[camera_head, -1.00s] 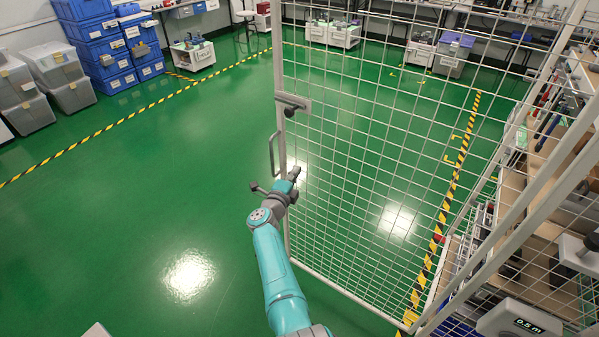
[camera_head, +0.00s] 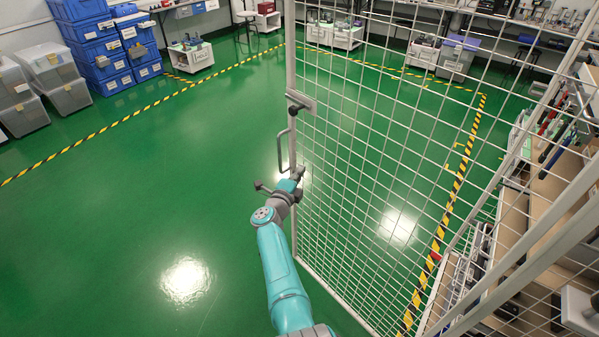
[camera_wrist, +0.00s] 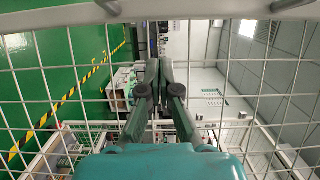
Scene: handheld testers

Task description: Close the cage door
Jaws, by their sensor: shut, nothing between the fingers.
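The cage door (camera_head: 291,60) is a pale metal frame filled with wire mesh. It stands swung open over the green floor, its free upright edge on the left. A pull handle (camera_head: 279,150) and a dark-knobbed latch (camera_head: 299,104) sit on that edge. My gripper (camera_head: 299,172) is shut and empty, just below the handle at the door's edge. I cannot tell from the head view whether it touches the door. In the wrist view my gripper's fingers (camera_wrist: 152,68) are together in front of the mesh, with a pale frame bar (camera_wrist: 220,12) across the top.
Fixed cage mesh and shelving with tools (camera_head: 548,130) stand at the right. Yellow-black tape (camera_head: 455,185) marks the floor beyond the door. Blue crates (camera_head: 100,45) and grey bins (camera_head: 55,75) stand at the far left. The floor left of the door is clear.

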